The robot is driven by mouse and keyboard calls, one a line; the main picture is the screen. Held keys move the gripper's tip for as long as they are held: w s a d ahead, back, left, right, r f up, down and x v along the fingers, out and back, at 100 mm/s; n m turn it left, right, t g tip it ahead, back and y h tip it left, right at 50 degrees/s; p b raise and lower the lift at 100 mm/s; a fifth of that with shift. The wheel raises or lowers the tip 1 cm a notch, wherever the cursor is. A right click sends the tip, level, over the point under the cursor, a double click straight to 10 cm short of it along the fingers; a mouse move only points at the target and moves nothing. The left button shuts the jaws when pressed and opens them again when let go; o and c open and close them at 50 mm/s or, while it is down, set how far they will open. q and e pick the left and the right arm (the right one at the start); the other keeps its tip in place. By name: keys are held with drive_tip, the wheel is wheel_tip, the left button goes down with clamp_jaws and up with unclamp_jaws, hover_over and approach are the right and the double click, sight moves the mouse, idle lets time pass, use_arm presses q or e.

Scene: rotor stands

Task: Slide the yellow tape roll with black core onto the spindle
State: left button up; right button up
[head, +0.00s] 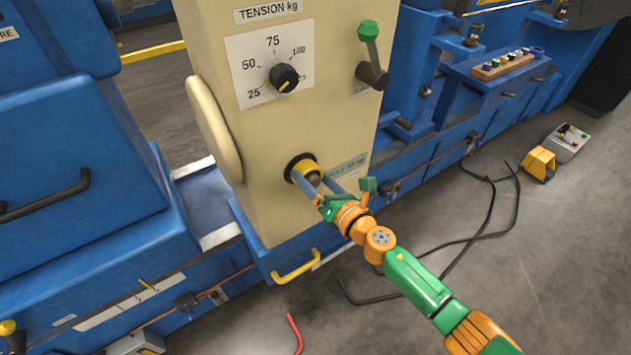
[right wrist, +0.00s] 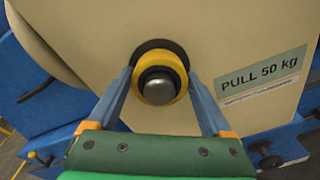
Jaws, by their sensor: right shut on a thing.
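The yellow tape roll (head: 305,166) is at the front of the cream machine housing, and it shows as a yellow ring with a black core in the right wrist view (right wrist: 160,96). The spindle's rounded grey metal end (right wrist: 157,83) shows through the middle of the core, so the roll is around it. A dark round flange or opening (right wrist: 147,47) lies behind the roll; any gap between them is hard to tell. My right gripper (head: 311,176) is shut on the roll, with one blue-grey finger on each side. My left gripper is not in view.
A "PULL 50 kg" label (right wrist: 262,74) is right of the spindle. Above are a black tension knob (head: 284,77) and a green-handled lever (head: 370,50). A yellow handle (head: 296,268) is below. Black cables (head: 480,225) lie on the open floor at right.

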idle(0.3)
drive_tip(key=o, duration=1)
drive_tip(key=shift+o, duration=0.2)
